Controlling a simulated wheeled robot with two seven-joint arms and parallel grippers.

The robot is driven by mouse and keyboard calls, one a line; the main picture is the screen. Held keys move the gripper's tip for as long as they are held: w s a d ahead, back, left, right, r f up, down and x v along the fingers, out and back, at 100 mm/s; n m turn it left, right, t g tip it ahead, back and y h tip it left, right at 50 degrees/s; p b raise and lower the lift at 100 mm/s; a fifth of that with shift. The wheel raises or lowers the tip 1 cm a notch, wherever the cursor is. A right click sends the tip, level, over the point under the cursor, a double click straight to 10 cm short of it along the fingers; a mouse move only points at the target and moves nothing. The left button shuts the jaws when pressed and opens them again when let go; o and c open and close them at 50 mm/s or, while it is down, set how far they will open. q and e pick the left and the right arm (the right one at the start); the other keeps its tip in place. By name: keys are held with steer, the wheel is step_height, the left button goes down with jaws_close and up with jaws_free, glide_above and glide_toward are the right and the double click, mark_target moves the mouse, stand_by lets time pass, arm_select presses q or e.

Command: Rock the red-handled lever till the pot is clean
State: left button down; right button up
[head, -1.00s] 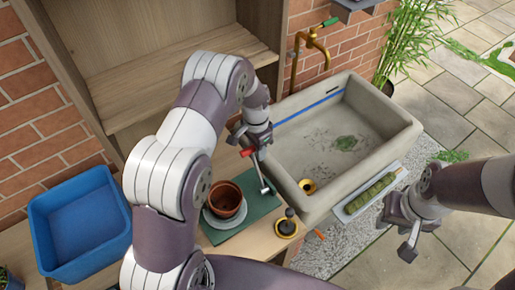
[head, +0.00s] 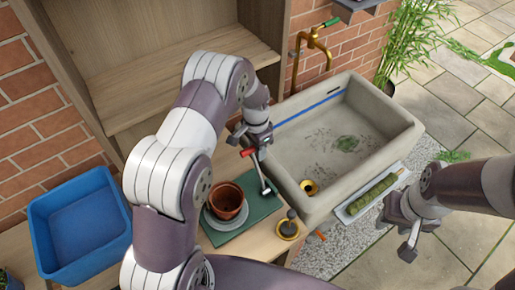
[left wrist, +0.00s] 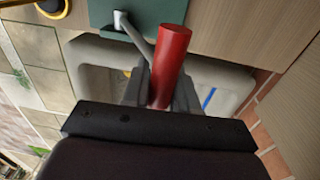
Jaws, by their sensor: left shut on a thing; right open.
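The red-handled lever shows its red handle (head: 247,152) at my left gripper (head: 256,149), which is shut on it. In the left wrist view the red handle (left wrist: 172,52) stands between the jaws, and a grey rod runs to a pivot on a green mat (left wrist: 103,14). The terracotta pot (head: 226,201) stands on a grey saucer (head: 211,222) on the green mat (head: 255,217), left of the lever. The inside of the pot looks dark; I cannot tell how clean it is. My right gripper (head: 408,240) is open and empty over the paving at the right.
A stone sink (head: 385,150) with a brass tap (head: 318,45) lies right of the mat. A blue crate (head: 75,215) stands at the left. A brass-ringed plunger-like knob (head: 289,228) sits at the bench's edge. A white tray (head: 375,195) with a green roll lies along the sink's front.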

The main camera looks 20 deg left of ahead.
arm_select(q)
steer(key=shift+s+f, duration=0.15)
steer(key=shift+f, duration=0.05)
stand_by(0.4)
steer(key=c, duration=1)
jaws_free()
steer(key=shift+o, duration=0.2)
steer(key=r, duration=0.3)
steer(key=r+b, duration=0.1)
steer(key=r, duration=0.2)
steer(key=r+b, duration=0.1)
steer(key=r, duration=0.3)
steer(key=shift+w+a, duration=0.2)
steer(key=shift+w, duration=0.15)
step_height(320, 180, up, 2)
steer(key=shift+r+p, duration=0.1)
steer(key=shift+p, duration=0.4)
steer(key=shift+r, duration=0.3)
